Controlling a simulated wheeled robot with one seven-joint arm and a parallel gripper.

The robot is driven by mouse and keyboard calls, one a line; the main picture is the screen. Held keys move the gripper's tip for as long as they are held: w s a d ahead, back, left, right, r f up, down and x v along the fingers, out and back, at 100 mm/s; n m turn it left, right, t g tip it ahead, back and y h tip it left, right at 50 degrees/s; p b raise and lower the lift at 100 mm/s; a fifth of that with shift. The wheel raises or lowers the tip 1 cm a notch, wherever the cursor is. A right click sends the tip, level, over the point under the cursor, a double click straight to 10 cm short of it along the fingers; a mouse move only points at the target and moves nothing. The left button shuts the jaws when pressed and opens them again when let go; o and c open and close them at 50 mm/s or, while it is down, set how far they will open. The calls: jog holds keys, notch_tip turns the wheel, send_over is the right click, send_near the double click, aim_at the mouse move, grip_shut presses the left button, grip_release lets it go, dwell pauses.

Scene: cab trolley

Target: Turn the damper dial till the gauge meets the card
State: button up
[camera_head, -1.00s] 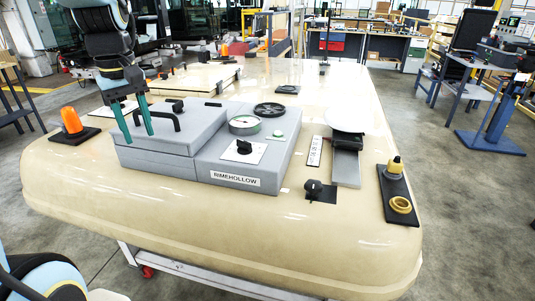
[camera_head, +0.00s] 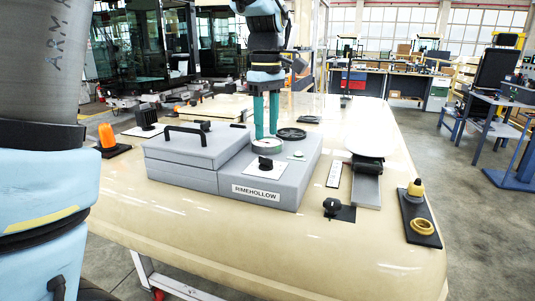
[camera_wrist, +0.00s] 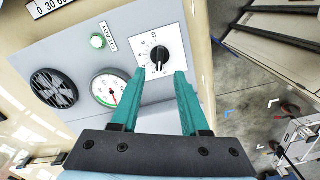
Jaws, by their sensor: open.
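The damper dial, a black knob on a white scale plate, sits on the grey RIMEHOLLOW box, in the head view (camera_head: 265,164) and wrist view (camera_wrist: 160,54). The round gauge (camera_wrist: 106,90) has a white face, red needle and green arc; its lower part is cut off by my gripper in the wrist view. In the head view the gauge (camera_head: 267,147) is partly behind my fingertips. A white card with numbers (camera_head: 333,174) lies right of the box; its figures are too small to read fully. My gripper (camera_head: 266,137) is open and empty, its teal fingers (camera_wrist: 160,72) above the box near the dial.
A black vent wheel (camera_head: 291,134) and a green button (camera_wrist: 97,42) are on the box. A handled lid (camera_head: 200,150) is at left.

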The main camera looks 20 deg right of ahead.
aim_at(266, 158)
notch_tip(266, 158, down, 7)
jog(key=shift+f+p, duration=0.1)
jog(key=shift+p, duration=0.35)
jog(key=shift+c, duration=0.2)
grip_shut()
